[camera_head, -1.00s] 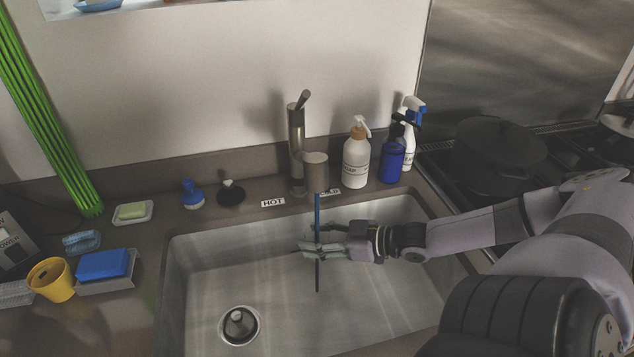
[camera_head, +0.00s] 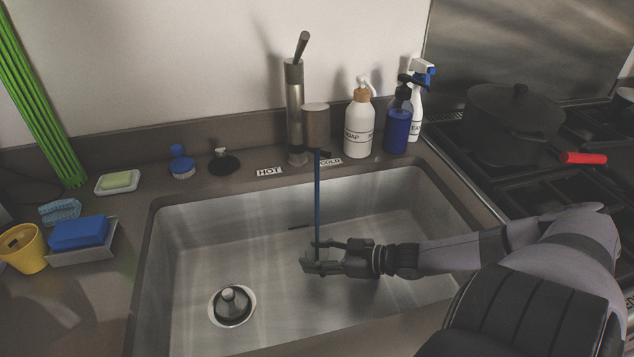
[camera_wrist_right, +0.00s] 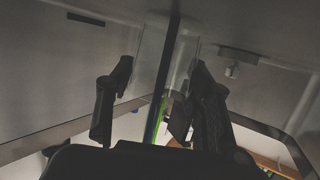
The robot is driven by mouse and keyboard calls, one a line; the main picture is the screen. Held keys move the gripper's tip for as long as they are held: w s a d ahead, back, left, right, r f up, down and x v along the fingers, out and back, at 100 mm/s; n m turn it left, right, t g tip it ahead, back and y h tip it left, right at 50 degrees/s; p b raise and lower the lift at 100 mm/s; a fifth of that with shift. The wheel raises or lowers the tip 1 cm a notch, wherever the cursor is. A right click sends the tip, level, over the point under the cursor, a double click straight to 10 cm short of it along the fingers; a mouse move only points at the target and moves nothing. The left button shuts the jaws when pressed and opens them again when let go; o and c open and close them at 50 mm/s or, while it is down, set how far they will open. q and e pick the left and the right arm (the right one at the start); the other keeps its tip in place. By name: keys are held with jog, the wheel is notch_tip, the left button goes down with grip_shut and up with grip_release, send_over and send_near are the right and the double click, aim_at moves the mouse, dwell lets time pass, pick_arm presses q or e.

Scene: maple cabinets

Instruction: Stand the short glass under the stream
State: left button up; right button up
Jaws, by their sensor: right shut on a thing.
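The faucet (camera_head: 296,110) stands behind the sink, and a thin blue stream (camera_head: 317,200) falls straight from its spout (camera_head: 315,125). My right gripper (camera_head: 312,262) is low in the sink at the lower end of the stream. In the right wrist view its two fingers (camera_wrist_right: 160,95) close on a clear, nearly invisible glass (camera_wrist_right: 183,58). The stream also shows there as a dark line (camera_wrist_right: 166,65), in line with the glass. In the head view the glass can hardly be made out at the fingers, and its base is hidden. My left gripper is not in view.
The steel sink (camera_head: 190,220) has a drain with a dark stopper (camera_head: 232,305) to the gripper's left. Soap (camera_head: 359,125) and spray bottles (camera_head: 397,128) stand behind. A yellow cup (camera_head: 22,250) and blue sponge (camera_head: 79,233) sit on the left counter. The sink's left part is clear.

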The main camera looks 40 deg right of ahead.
aim_at(323, 254)
jog(key=o, duration=1.4)
jog(key=shift+s+d+r, duration=0.1)
jog(key=shift+s+r, duration=0.05)
jog(key=shift+s, duration=0.05)
jog(key=shift+p+v, duration=1.7)
jog(key=shift+v, duration=1.9)
